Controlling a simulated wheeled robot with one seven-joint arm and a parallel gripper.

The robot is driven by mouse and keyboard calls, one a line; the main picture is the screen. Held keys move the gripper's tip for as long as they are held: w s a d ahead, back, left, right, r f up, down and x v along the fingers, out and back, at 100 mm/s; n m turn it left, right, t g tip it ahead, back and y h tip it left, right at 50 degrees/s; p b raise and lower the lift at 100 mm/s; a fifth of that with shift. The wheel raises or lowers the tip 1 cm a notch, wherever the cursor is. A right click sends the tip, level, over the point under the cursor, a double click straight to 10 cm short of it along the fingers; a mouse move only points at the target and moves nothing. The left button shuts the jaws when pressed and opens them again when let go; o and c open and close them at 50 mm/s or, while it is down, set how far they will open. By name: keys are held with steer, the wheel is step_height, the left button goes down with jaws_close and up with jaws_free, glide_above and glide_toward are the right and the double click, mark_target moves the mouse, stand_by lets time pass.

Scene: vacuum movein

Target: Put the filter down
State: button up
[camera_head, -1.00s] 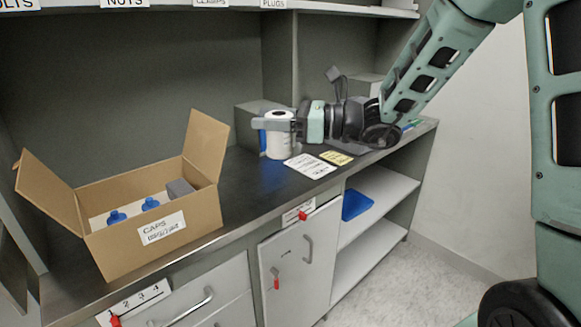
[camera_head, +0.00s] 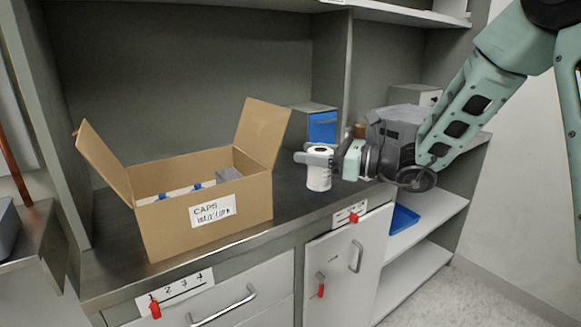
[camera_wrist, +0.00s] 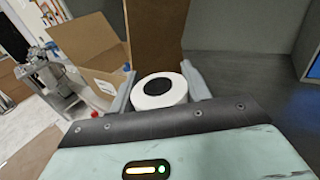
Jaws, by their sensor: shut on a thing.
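The filter is a white cylinder (camera_head: 319,172) with a dark round hole in its top. It is upright at the counter's front part, to the right of the cardboard box. My gripper (camera_head: 318,158) is shut on it from the right side. In the wrist view the filter (camera_wrist: 160,91) sits between the two grey fingers of my gripper (camera_wrist: 160,85). Whether its base touches the counter (camera_head: 290,208) or hangs just above it, I cannot tell.
An open cardboard box (camera_head: 205,213) labelled CAPS holds blue-capped items and stands left of the filter. A grey box with a blue face (camera_head: 322,127) stands behind the filter. Bare dark counter lies between the box and the filter. Drawers and a cupboard are below.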

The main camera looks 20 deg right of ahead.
steer(key=w+a, duration=0.3)
steer(key=w, duration=0.6)
step_height(320, 180, down, 7)
steer(key=shift+w+r, duration=0.15)
steer(key=shift+w+a, duration=0.1)
steer(key=shift+f, duration=0.2)
steer(key=o, duration=1.1)
steer(key=shift+f, duration=0.1)
steer(key=shift+c, duration=0.2)
